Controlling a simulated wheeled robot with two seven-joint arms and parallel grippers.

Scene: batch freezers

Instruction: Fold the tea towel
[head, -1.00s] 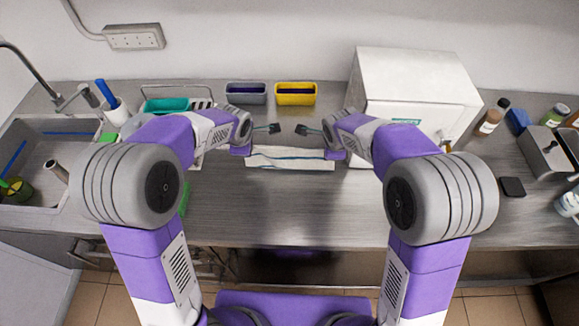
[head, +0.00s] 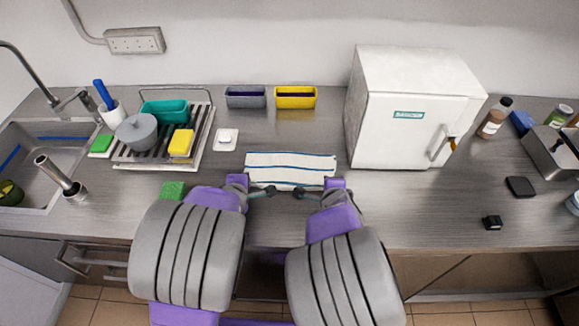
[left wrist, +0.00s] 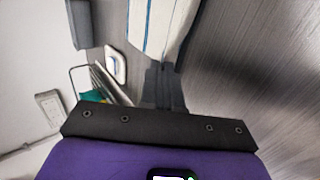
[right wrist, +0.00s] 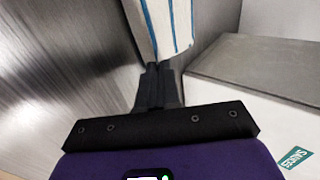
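The tea towel (head: 290,168), white with blue stripes, lies across the counter in front of me. My left gripper (head: 270,190) and right gripper (head: 299,192) are at its near edge and point toward each other. In the left wrist view the towel (left wrist: 160,25) narrows to the left gripper's fingertips (left wrist: 163,72), which are together on its edge. In the right wrist view the towel (right wrist: 165,25) likewise reaches the right gripper's fingertips (right wrist: 155,70), which look closed on it. The cloth between the fingers is hidden.
A white freezer (head: 412,115) stands right of the towel. Left are a dish rack (head: 160,160), a green sponge (head: 173,190) and a small white dish (head: 226,139). Grey (head: 246,95) and yellow (head: 296,95) bins stand behind. The counter between bins and towel is clear.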

